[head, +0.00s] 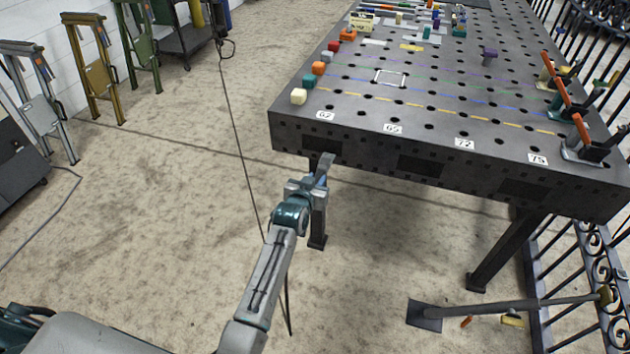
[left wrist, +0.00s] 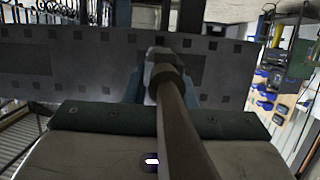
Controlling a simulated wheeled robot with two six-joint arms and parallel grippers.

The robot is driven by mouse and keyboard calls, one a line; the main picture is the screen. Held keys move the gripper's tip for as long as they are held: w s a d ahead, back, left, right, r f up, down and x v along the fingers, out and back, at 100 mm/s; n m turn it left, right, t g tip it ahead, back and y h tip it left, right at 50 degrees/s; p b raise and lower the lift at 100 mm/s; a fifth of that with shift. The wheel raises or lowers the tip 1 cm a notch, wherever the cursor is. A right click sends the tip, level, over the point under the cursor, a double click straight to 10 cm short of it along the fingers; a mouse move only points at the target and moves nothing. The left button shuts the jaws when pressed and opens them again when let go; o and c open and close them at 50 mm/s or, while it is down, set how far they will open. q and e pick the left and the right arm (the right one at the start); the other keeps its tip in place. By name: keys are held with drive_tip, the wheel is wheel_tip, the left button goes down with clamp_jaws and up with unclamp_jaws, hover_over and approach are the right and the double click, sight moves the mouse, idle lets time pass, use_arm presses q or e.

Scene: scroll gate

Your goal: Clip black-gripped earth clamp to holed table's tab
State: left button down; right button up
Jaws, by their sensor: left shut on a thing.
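The holed table (head: 440,110) is dark grey steel and fills the upper right of the head view. Its side face, with square holes, spans the left wrist view (left wrist: 60,60). My left gripper (head: 321,178) is in front of and below the table's near left corner. It is shut on the earth clamp, a grey-brown bar with a blunt head (left wrist: 163,72) in the left wrist view. The clamp is small in the head view and its jaws are not clear. I cannot make out the tab or whether the clamp touches it. My right gripper is not in view.
Folding stands (head: 97,75) are at left. The floor between is mostly clear.

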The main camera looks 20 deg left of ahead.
use_arm(q)
drive_tip(key=shift+w, duration=0.25)
drive_tip(key=shift+p, duration=0.35)
drive_tip(key=shift+w+r, duration=0.1)
drive_tip(key=shift+w, duration=0.1)
idle(0.7)
drive_tip(key=c, duration=1.1)
unclamp_jaws()
drive_tip(key=shift+o, duration=0.2)
drive_tip(key=o, duration=0.6)
drive_tip(key=shift+s, duration=0.15)
